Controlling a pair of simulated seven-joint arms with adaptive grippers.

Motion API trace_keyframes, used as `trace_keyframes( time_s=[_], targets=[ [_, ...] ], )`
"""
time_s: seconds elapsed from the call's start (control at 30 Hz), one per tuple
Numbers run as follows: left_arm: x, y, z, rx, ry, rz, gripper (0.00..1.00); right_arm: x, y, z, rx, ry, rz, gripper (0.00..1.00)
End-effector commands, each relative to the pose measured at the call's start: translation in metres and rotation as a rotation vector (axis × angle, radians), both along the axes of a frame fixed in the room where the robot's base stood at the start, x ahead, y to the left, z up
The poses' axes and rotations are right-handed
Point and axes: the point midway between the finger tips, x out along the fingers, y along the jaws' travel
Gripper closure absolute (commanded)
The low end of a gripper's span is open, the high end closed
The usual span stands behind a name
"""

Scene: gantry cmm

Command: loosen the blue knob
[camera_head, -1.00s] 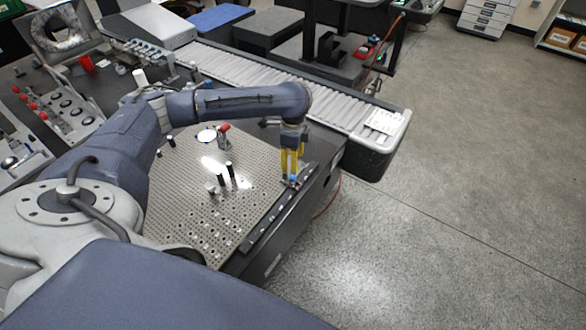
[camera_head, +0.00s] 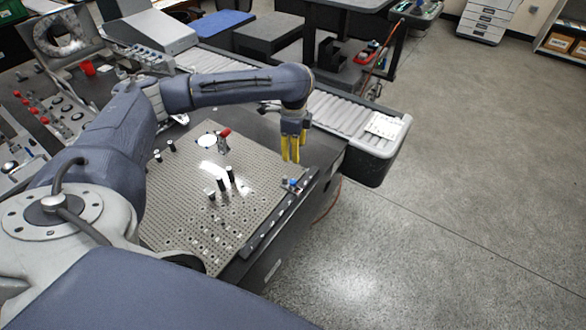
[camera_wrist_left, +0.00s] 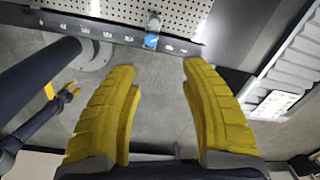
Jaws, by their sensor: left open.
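The blue knob (camera_head: 292,184) sits on the dark rail along the near right edge of the perforated plate. In the left wrist view the blue knob (camera_wrist_left: 152,41) shows at the upper middle, ahead of and between the yellow fingers. My left gripper (camera_head: 291,160) has yellow fingers pointing down, above and slightly behind the knob, apart from it. In the left wrist view the left gripper (camera_wrist_left: 160,75) is open with nothing between its fingers. My right gripper is not clearly identifiable in the head view; in the left wrist view a small dark gripper (camera_wrist_left: 68,92) shows at the left.
The perforated plate (camera_head: 255,200) carries several black-topped posts (camera_head: 221,176) and a red-handled clamp (camera_head: 225,136). A roller conveyor (camera_head: 335,111) runs behind it. Open floor (camera_head: 450,220) lies to the right.

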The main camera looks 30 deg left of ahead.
Motion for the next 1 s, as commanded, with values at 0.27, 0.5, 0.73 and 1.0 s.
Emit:
trace_keyframes(
  time_s=[0.27, 0.5, 0.73, 1.0],
  targets=[
    [-0.001, 0.001, 0.035, 0.016, 0.001, -0.384, 0.55, 0.000, 0.001, 0.000, 0.001, 0.000, -0.001, 0.69],
    [-0.012, -0.002, 0.033, 0.007, 0.034, -0.682, 0.55, 0.000, 0.001, 0.000, 0.001, 0.000, -0.001, 0.69],
    [-0.013, -0.003, 0.028, 0.006, 0.038, -0.777, 0.55, 0.000, 0.001, 0.000, 0.001, -0.001, -0.001, 0.69],
    [-0.013, -0.003, -0.008, 0.006, 0.040, -0.779, 0.55, 0.000, 0.001, 0.000, 0.001, -0.001, -0.001, 0.69]
  ],
)
